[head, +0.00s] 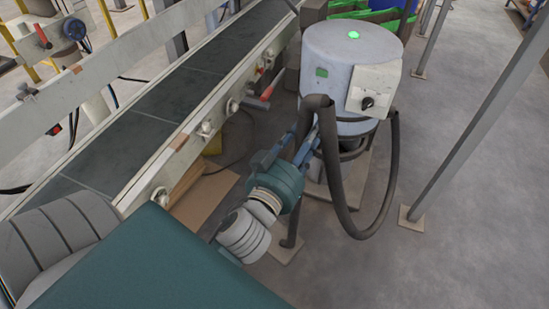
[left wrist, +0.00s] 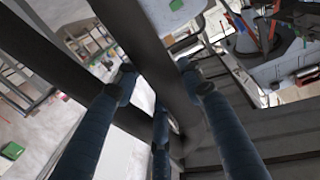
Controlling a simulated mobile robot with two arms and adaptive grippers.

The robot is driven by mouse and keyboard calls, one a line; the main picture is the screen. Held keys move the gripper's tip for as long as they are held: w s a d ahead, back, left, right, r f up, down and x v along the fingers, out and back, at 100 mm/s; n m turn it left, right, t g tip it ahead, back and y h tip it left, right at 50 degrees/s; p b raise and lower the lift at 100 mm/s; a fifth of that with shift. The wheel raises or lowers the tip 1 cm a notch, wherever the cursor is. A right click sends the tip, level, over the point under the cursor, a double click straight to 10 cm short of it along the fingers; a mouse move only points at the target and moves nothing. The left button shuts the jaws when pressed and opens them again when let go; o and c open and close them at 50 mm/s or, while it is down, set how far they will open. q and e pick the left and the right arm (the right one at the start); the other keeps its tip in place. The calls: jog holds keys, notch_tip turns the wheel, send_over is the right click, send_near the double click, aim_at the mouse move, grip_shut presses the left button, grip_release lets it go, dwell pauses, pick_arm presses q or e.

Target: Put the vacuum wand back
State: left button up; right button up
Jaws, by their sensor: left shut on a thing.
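The vacuum unit (head: 343,70) is a pale grey drum with a green light on top and a control box on its front. The vacuum wand (head: 328,140) looks like the dark tube at the drum's left side, running down into a dark hose (head: 386,185) that loops back up on the right. My left gripper (head: 306,138) is shut on this dark tube from the left. In the left wrist view, its blue fingers (left wrist: 160,84) close around the dark tube (left wrist: 165,45). The wand's holder cannot be made out. My right gripper is not in view.
A conveyor (head: 150,125) with a pale side rail and knobs runs diagonally on the left. A red-handled lever (head: 271,84) sticks out near the drum. A grey post (head: 470,120) stands on the right. Open floor (head: 450,260) lies to the lower right.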

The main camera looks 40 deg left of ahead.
pick_arm(q)
jog(key=w+a+r+n+g+y+p, duration=0.1)
jog(key=w+a+r+n+y, duration=0.1)
jog(key=w+a+r+y, duration=0.3)
jog(key=w+a+r+n+p, duration=0.1)
jog(key=w+a+r, duration=0.2)
jog(key=w+a, duration=0.35)
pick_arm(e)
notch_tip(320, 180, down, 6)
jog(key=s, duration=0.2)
pick_arm(q)
notch_tip(320, 180, down, 20)
jog(key=w+b, duration=0.1)
jog(key=b, duration=0.7)
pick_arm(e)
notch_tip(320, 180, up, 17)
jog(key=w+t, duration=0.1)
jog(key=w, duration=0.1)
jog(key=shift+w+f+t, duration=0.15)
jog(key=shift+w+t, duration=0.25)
pick_arm(q)
jog(key=shift+f, duration=0.1)
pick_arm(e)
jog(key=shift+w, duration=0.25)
pick_arm(q)
jog(key=o, duration=1.3)
jog(key=shift+f+n, duration=0.15)
jog(key=shift+n, duration=0.15)
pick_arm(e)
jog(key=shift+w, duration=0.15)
